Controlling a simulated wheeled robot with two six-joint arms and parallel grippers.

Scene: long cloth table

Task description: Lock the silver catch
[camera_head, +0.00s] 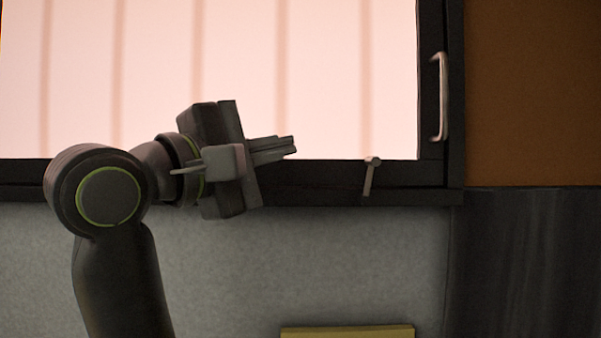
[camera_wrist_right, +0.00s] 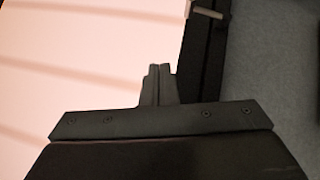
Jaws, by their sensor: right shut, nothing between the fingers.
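The silver catch (camera_head: 370,177) is a small metal lever on the dark lower frame of a window. It hangs nearly upright, its round head at the top and its tail pointing down and slightly left. A clear gap lies between the fingertips and the catch. The fingertips also show in the right wrist view (camera_wrist_right: 160,68). My left gripper is in neither view.
The window has a pale pink pane (camera_head: 330,70) with faint vertical bands and a black frame (camera_head: 300,190). A silver handle (camera_head: 440,97) is on its right side. Below are a grey surface (camera_head: 330,260) and a yellowish block (camera_head: 347,332). A brown panel (camera_head: 530,90) stands at right.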

